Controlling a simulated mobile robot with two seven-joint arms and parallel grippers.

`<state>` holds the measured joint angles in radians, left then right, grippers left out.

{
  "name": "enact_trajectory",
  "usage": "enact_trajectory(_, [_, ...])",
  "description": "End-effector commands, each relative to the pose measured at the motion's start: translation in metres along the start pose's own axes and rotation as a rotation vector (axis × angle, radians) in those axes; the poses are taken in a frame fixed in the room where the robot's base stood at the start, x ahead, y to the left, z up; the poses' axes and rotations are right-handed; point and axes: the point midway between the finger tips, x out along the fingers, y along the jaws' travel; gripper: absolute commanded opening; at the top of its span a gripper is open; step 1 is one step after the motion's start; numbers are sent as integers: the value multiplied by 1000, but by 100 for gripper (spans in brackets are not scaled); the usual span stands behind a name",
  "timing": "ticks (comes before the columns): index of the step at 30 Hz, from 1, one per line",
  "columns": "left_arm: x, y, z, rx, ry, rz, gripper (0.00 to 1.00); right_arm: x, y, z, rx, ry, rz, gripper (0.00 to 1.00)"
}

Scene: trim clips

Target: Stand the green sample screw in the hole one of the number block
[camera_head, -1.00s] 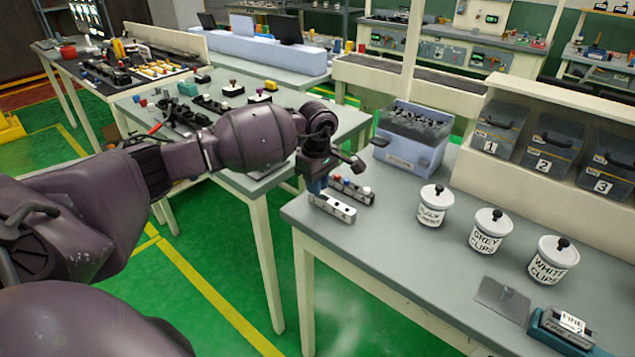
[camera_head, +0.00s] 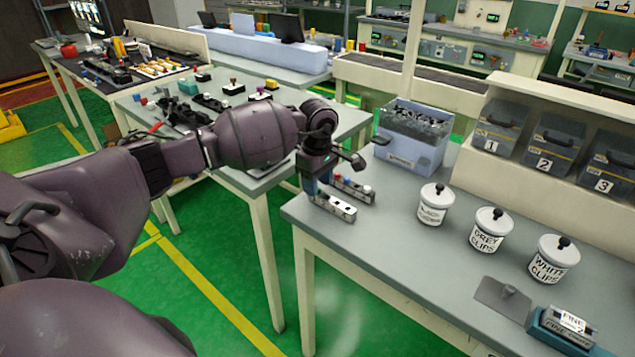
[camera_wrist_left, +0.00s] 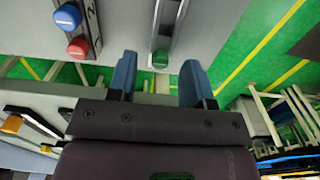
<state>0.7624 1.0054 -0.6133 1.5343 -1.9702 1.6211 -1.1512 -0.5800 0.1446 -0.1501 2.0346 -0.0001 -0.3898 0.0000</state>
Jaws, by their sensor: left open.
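The green sample screw (camera_wrist_left: 160,58) shows in the left wrist view, at the near end of a slim metal block (camera_wrist_left: 165,22). My left gripper (camera_wrist_left: 159,78) is open, its blue fingers on either side of the screw's green head, with gaps on both sides. A second block (camera_wrist_left: 92,25), with dark marks on it, carries a blue screw (camera_wrist_left: 67,16) and a red screw (camera_wrist_left: 78,47). In the head view my left gripper (camera_head: 313,187) is over the left end of the front block (camera_head: 338,208) and hides the green screw. The rear block (camera_head: 354,190) lies just behind.
A blue-grey bin (camera_head: 412,138) stands behind. Numbered boxes (camera_head: 494,130) line the back right. The table between blocks and jars is clear.

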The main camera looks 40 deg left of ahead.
Motion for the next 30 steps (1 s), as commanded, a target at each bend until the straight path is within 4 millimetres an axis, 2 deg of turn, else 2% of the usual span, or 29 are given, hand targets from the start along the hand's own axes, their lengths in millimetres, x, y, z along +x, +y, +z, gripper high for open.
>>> enact_trajectory(12, [-70,1,-1,0,2,4,46,-1,1,-3,0,3,1,43])
enact_trajectory(18, [-95,0,0,0,1,3,46,-2,1,-2,-1,1,1,43])
enact_trajectory(22, [-103,0,0,0,1,2,46,-2,1,-1,0,-1,1,43])
enact_trajectory(30, [-104,0,0,0,0,1,46,-2,1,0,0,-2,1,43])
